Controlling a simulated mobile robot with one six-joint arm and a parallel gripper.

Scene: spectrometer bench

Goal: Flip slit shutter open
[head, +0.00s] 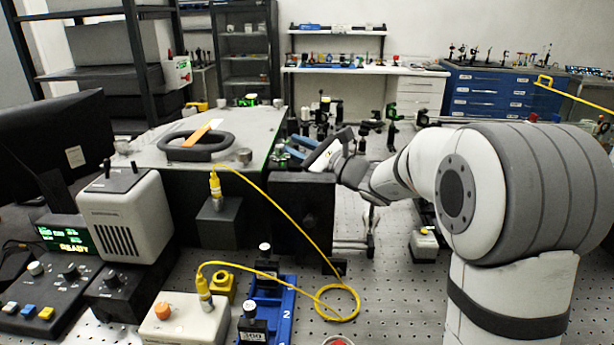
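I cannot pick out the slit shutter for certain. A dark upright block (290,195) with a round feature on its face stands at the right end of the large grey-topped housing (135,155). An orange strip (202,131) lies at a dark oval ring (190,150) on the housing's top. My gripper (287,148) reaches in from the right, above the block and beside the housing's right edge. Its blue-tipped fingers look apart, with nothing visible between them. They seem clear of the block, though contact behind the gripper is hidden.
A yellow cable (275,205) runs from a connector on a dark box (218,222) across the front and loops on the perforated bench (385,310). A blue rack (272,312) and beige boxes stand in front. Optics posts crowd the area behind my gripper.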

